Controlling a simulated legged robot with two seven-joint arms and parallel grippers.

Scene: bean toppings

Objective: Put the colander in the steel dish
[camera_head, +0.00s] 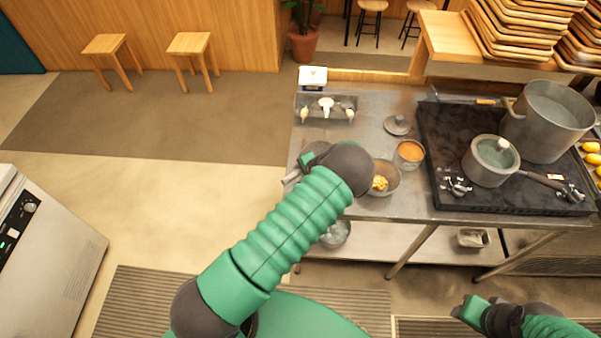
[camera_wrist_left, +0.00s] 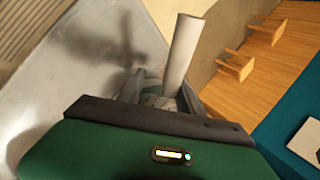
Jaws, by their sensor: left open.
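My left gripper (camera_head: 292,178) is at the left edge of the steel table, mostly hidden behind my wrist. In the left wrist view, its open fingers (camera_wrist_left: 160,92) are on either side of a pale cylindrical handle (camera_wrist_left: 183,52). I cannot tell whether they touch it. The handle seems to belong to a greyish round thing, possibly the colander, largely hidden by the gripper. In the head view, part of a grey rounded thing (camera_head: 316,148) shows beyond my wrist. A metal bowl (camera_head: 391,186) with yellow food is right of it; I cannot tell if it is the steel dish. My right gripper (camera_head: 470,308) is low at right, fingers unclear.
A tray (camera_head: 313,101) of small containers is at the back left.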

